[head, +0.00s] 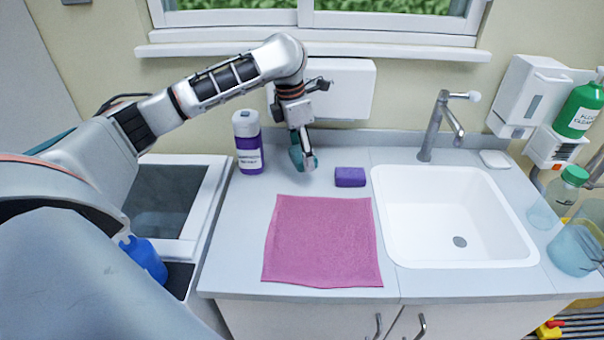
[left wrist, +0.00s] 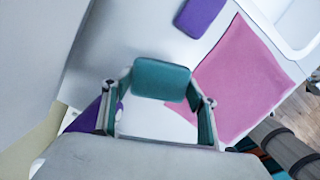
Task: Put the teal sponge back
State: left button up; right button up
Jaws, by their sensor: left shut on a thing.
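The teal sponge (left wrist: 161,80) is held between the two fingertips of my left gripper (left wrist: 160,92) in the left wrist view. In the head view my left gripper (head: 299,147) points down at the back of the counter, with the sponge (head: 308,162) partly hidden by the fingers. It is between the purple-labelled bottle (head: 249,146) and a purple sponge (head: 350,177). The sponge is at or just above the counter; I cannot tell whether it touches. My right gripper is in neither view.
A pink cloth (head: 322,241) lies flat on the counter (head: 239,238). A white sink (head: 458,216) with a tap (head: 436,128) is to the right. A white wall box (head: 343,90) hangs behind the gripper. Bottles and dispensers crowd the right side.

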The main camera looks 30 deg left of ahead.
aim_at(302, 180)
pick_arm(q)
jog(key=shift+f+b, duration=0.55)
jog(key=shift+f, duration=2.6)
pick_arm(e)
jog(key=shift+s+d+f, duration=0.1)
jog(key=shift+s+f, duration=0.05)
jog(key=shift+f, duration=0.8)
pick_arm(q)
jog(key=o, duration=1)
jog(key=shift+f, duration=0.1)
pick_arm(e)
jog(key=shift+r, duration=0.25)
pick_arm(q)
jog(key=r+p, duration=0.1)
jog(key=r, duration=0.3)
jog(key=s+r, duration=0.1)
jog(key=r, duration=0.3)
jog(key=a+r+p, duration=0.1)
jog(key=r, duration=0.3)
jog(key=shift+s+r+p, duration=0.1)
jog(key=shift+s+p, duration=0.1)
jog(key=shift+p, duration=0.1)
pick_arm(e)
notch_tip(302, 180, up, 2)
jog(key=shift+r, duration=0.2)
